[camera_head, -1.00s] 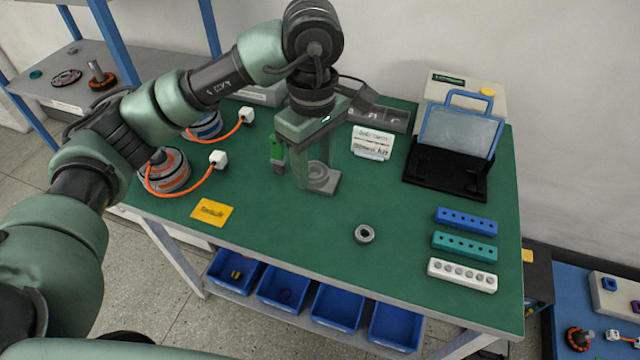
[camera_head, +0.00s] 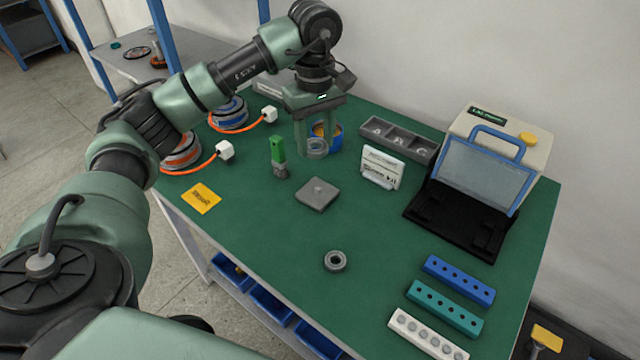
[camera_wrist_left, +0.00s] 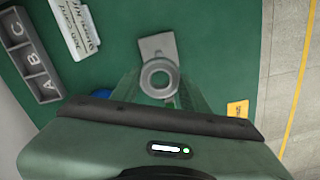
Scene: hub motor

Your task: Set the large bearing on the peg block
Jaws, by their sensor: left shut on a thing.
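The large bearing (camera_head: 317,154) is a grey ring held between the fingertips of my left gripper (camera_head: 318,146), which is shut on it. It also shows in the left wrist view (camera_wrist_left: 146,79). The peg block (camera_head: 317,196), a flat grey square with a small peg, lies on the green table. In the head view the bearing is above and behind the block. In the left wrist view the bearing overlaps one edge of the block (camera_wrist_left: 153,44), apart from its middle. The bearing's height above it is hard to tell. My right gripper is out of view.
A second grey ring (camera_head: 335,268) lies on the table in front. A green-and-grey tool (camera_head: 278,152) stands left of the block. A white sign (camera_head: 382,169), a compartment tray (camera_head: 425,154) and a black stand (camera_head: 462,220) are to the right. Hub motors with orange cables sit left.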

